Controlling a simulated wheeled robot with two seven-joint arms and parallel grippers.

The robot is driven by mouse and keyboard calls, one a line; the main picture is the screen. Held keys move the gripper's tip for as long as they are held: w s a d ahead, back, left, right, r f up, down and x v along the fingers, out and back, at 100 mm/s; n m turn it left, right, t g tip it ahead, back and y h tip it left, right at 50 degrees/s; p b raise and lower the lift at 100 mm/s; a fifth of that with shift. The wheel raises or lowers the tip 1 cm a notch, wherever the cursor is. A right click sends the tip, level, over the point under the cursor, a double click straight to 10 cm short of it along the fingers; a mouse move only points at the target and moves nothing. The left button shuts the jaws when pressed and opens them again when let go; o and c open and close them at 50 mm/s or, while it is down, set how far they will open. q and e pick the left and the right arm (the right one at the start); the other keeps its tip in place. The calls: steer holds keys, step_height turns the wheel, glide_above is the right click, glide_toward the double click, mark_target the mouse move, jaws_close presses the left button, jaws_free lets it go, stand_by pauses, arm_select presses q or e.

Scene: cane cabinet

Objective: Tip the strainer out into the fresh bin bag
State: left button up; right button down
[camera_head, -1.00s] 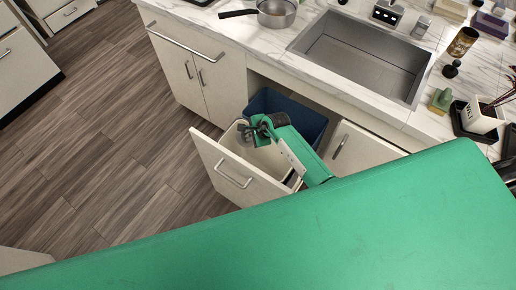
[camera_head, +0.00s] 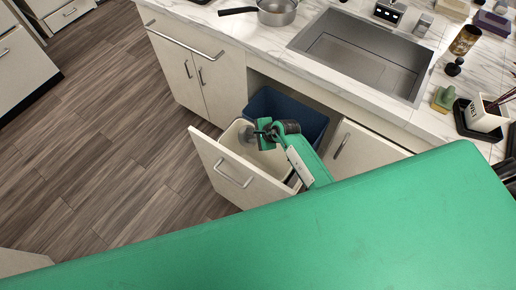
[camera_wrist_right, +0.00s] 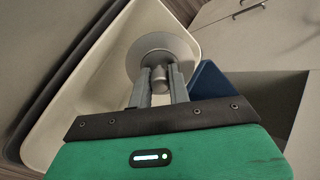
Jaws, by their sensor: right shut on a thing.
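The strainer (camera_wrist_right: 165,46) is a round grey disc with a central knob, in the right wrist view. My right gripper (camera_wrist_right: 158,78) is shut on the knob. In the head view the right gripper (camera_head: 258,132) is over the cream bin (camera_head: 228,132), with the strainer (camera_head: 246,134) small and grey at its tip. The bin's inside (camera_wrist_right: 80,105) shows pale behind the strainer in the wrist view. I cannot make out a separate bag or whether the strainer holds anything. My left gripper is not in view.
The bin sits in a pulled-out cabinet drawer (camera_head: 232,178). A blue bin (camera_head: 270,102) stands behind it under the counter. The sink (camera_head: 362,58) and a saucepan (camera_head: 277,12) are above. Wood floor (camera_head: 110,140) is clear at left.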

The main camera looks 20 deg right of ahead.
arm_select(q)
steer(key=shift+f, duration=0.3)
arm_select(e)
steer(key=shift+s+f, duration=0.1)
steer(key=shift+s+d+t+y+b, duration=0.2)
steer(key=shift+t+y+b, duration=0.15)
steer(key=shift+b, duration=0.65)
arm_select(q)
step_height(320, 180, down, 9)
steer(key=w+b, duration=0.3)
steer(key=b, duration=0.6)
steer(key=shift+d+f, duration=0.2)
arm_select(e)
steer(key=t, duration=0.1)
steer(key=t+y, duration=0.1)
steer(key=s+t+y, duration=0.1)
steer(key=shift+d+f, duration=0.25)
steer(key=shift+d, duration=0.15)
arm_select(q)
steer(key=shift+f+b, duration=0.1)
steer(key=shift+b, duration=0.25)
